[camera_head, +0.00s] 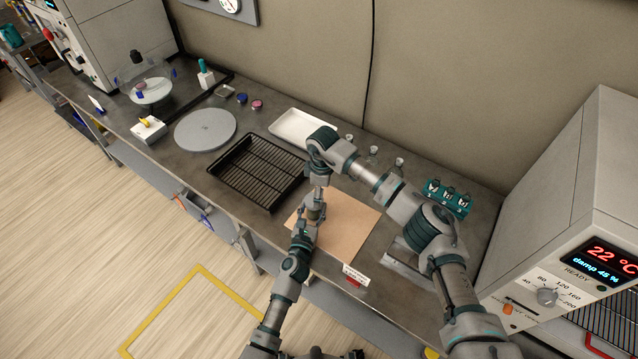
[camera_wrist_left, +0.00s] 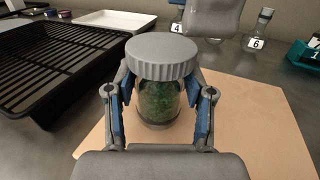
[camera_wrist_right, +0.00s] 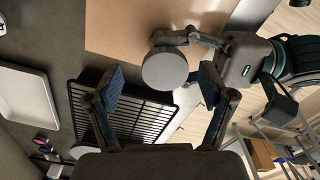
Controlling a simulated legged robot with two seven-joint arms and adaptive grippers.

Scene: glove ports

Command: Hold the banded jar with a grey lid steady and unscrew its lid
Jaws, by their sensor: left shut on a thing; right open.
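The jar (camera_wrist_left: 158,102) is clear glass with green contents and stands upright in the left wrist view. Its ribbed grey lid (camera_wrist_left: 162,56) sits on top; no band can be made out on the glass. My left gripper (camera_wrist_left: 160,112) is shut around the jar body, one blue-padded finger on each side. In the head view the jar is mostly hidden by my arms. In the right wrist view the lid (camera_wrist_right: 165,68) shows from above as a grey disc. My right gripper (camera_wrist_right: 163,84) is open above it, its fingers apart on either side and not touching it.
A tan mat (camera_head: 350,222) lies under the jar. A black wire rack (camera_head: 258,172) is to the left, with a white tray (camera_head: 297,128) behind. Small numbered flasks (camera_wrist_left: 262,25) and a teal holder (camera_head: 447,198) stand to the right. A grey oven (camera_head: 570,190) bounds the right side.

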